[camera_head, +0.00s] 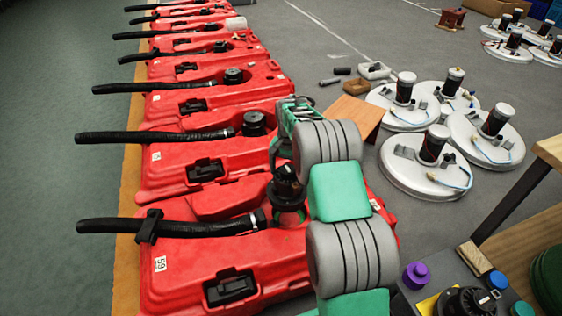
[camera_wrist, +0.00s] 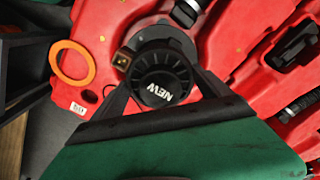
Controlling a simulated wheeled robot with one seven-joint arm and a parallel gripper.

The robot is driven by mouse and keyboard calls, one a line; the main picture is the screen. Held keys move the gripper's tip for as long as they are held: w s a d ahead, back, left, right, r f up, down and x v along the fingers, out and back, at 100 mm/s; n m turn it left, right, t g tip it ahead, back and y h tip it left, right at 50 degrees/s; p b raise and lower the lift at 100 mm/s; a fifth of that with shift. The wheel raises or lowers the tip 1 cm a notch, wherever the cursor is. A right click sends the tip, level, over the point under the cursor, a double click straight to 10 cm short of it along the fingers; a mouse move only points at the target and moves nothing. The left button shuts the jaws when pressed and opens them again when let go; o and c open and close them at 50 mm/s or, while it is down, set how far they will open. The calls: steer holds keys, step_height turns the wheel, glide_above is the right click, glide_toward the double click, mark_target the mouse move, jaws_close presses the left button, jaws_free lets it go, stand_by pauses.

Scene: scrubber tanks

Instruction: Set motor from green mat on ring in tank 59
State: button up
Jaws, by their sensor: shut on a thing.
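Tank 59 (camera_head: 190,275) is the nearest red tank, with a "59" label at its left front. My gripper (camera_head: 285,170) is shut on a black motor (camera_head: 287,190) over the right part of this tank. In the wrist view the motor (camera_wrist: 165,78), marked "NEW", sits between the two dark fingers of my gripper (camera_wrist: 163,88). A dark grey ring (camera_wrist: 183,38) shows behind the motor, and in the head view a dark round rim (camera_head: 290,217) shows just below it. I cannot tell whether motor and ring touch. The green mat is not clearly seen.
More red tanks (camera_head: 200,150) with black hoses stand in a row behind. At the lower right, a bench carries a purple cap (camera_head: 416,274), a blue cap (camera_head: 497,281) and another black motor (camera_head: 466,303) on a yellow mat (camera_head: 428,305). White round units (camera_head: 425,180) stand on the floor. An orange ring (camera_wrist: 72,66) lies left in the wrist view.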

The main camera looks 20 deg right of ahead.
steer(key=shift+m, duration=0.5)
steer(key=f, duration=0.2)
steer(key=d+f, duration=0.1)
steer(key=f, duration=0.1)
steer(key=w+f+b, duration=0.1)
steer(key=shift+d+f, duration=0.4)
steer(key=shift+f+b, duration=1.75)
steer(key=shift+f, duration=1.55)
steer(key=shift+f+b, duration=0.3)
steer(key=shift+f, duration=0.15)
steer(key=shift+f, duration=0.25)
steer(key=shift+f+b, duration=0.35)
steer(key=shift+b, duration=0.05)
